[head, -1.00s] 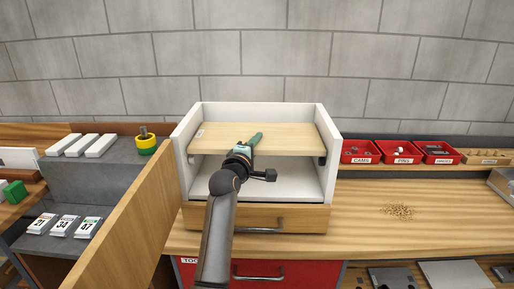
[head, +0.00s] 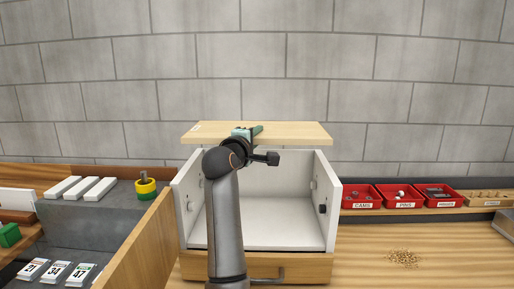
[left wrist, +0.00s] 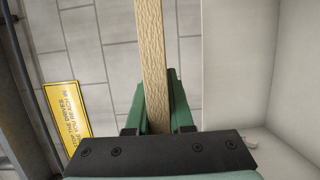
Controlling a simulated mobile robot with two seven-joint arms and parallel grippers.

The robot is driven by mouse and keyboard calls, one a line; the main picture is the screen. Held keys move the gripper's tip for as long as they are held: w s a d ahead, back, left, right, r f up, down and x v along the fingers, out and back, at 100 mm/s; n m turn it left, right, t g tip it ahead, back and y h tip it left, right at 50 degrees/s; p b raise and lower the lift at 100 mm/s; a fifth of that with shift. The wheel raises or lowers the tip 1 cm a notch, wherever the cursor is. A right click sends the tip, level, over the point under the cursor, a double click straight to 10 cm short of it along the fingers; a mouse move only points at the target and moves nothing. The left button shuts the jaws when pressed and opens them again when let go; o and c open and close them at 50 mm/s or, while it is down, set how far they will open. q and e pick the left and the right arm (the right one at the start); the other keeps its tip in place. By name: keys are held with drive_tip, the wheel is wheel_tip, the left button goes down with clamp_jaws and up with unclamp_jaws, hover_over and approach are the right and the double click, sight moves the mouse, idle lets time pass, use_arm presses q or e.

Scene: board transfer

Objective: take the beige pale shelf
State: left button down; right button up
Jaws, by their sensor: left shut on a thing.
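The beige pale shelf (head: 292,133) is a flat wooden board. In the head view it is level, just above the open top of the white cabinet (head: 331,200). My left gripper (head: 248,132) is shut on the shelf near the middle of its front edge. In the left wrist view the shelf (left wrist: 152,60) is seen edge-on between the green fingers of my left gripper (left wrist: 153,100). The cabinet's inside is empty, with small dark and light pegs on its side walls. My right gripper is not in view.
Red bins (head: 404,196) stand on a ledge to the right. A pile of small bits (head: 403,257) lies on the bench. A grey wall is behind.

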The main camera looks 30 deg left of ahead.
use_arm(q)
wheel_tip(320, 180, up, 5)
drive_tip(key=p, duration=0.4)
drive_tip(key=shift+r, duration=0.9)
